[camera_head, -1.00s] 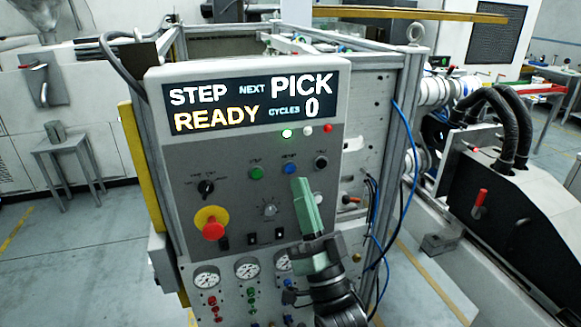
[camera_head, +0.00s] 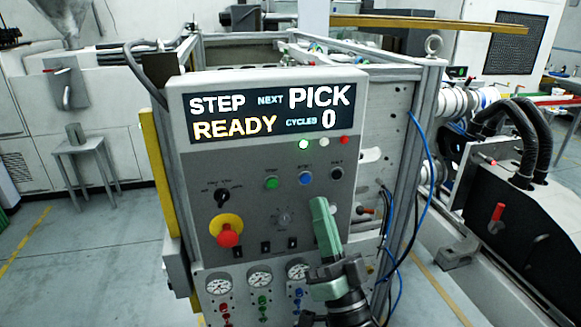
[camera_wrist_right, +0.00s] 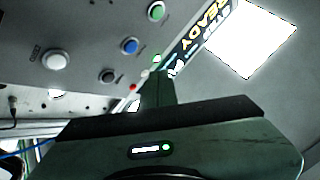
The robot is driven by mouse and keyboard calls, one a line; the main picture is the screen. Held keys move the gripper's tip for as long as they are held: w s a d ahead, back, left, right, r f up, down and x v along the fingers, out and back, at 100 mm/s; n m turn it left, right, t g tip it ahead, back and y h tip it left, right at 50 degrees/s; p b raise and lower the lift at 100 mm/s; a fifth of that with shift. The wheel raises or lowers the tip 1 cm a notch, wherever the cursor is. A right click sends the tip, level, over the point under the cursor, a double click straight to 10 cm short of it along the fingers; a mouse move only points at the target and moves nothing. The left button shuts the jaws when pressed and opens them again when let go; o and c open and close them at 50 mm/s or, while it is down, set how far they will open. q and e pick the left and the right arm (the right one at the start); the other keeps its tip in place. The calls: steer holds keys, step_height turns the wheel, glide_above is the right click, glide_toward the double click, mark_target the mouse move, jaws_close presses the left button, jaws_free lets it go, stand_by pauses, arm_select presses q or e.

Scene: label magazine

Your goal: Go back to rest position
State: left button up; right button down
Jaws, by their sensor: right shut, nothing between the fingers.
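My right gripper (camera_head: 319,204) is shut with nothing in it. Its green fingers point up in front of the control panel (camera_head: 196,174), just below the blue button (camera_head: 305,178). In the right wrist view the shut fingers (camera_wrist_right: 157,84) stand upright, apart from the green button (camera_wrist_right: 156,11) and blue button (camera_wrist_right: 130,46) behind. The display (camera_head: 270,112) reads STEP READY, NEXT PICK, CYCLES 0. My left gripper is not in view.
The panel also carries a red stop knob (camera_head: 228,235) on a yellow base, a black selector (camera_head: 221,197) and gauges (camera_head: 260,279). A metal frame post (camera_head: 424,140) and blue cables (camera_head: 425,158) are to the right. Open floor (camera_head: 85,262) lies at the left.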

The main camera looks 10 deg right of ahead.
step_height(320, 180, down, 23)
steer(key=s+d+n+g+h, duration=0.2)
steer(key=s+n+g, duration=0.15)
steer(key=g, duration=0.95)
steer(key=s+d+f+n+g+h, duration=0.1)
steer(key=s+d+f+n+g, duration=0.1)
steer(key=s+f+g, duration=0.55)
steer(key=s+d+f+n+g+h, duration=0.15)
steer(key=s+f, duration=0.35)
steer(key=s, duration=0.6)
steer(key=s+f+n+g, duration=0.1)
steer(key=s+f+g, duration=0.15)
steer(key=f, duration=2.65)
steer(key=s+d+f+g+b, duration=0.1)
steer(key=s+d+f, duration=0.2)
steer(key=s+f, duration=1.2)
steer(key=shift+s+f+y, duration=0.2)
steer(key=shift+s+y, duration=0.15)
steer(key=shift+s, duration=0.55)
